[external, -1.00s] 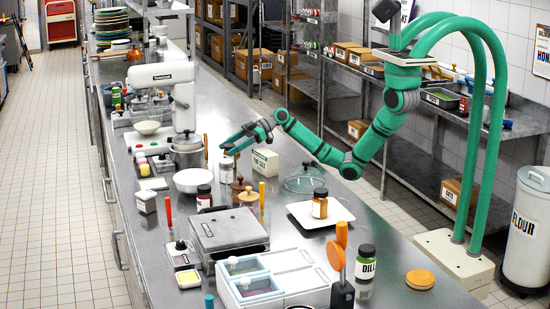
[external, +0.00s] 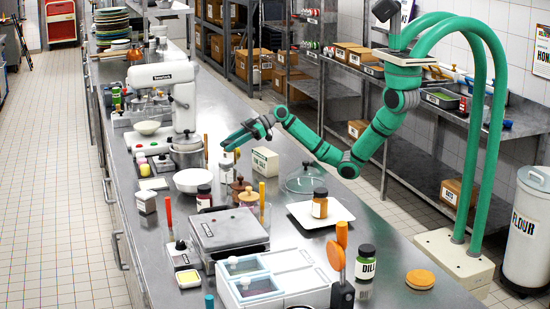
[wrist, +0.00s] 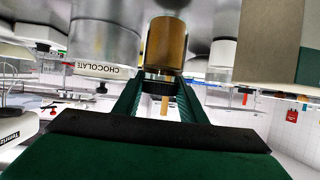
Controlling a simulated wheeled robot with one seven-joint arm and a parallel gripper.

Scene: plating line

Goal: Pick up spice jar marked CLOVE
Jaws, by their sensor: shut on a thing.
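My gripper (external: 232,143) is over the middle of the steel counter, between the metal pot and the white SALT box. In the wrist view my gripper (wrist: 161,80) is shut on the dark lid of an amber-brown jar (wrist: 166,42), which appears upside down in that picture. No lettering shows on the jar's visible side, so I cannot read CLOVE on it. In the external view the held jar (external: 227,170) is small, just below the fingertips. I cannot tell whether its base touches the counter.
The metal pot (external: 187,156), white bowl (external: 193,181), SALT box (external: 265,161) and glass dome (external: 305,182) stand close by. Another amber jar (external: 319,206) stands on a white plate (external: 342,212). A DILL jar (external: 365,265) stands nearer. A CHOCOLATE container (wrist: 104,45) is beside the held jar.

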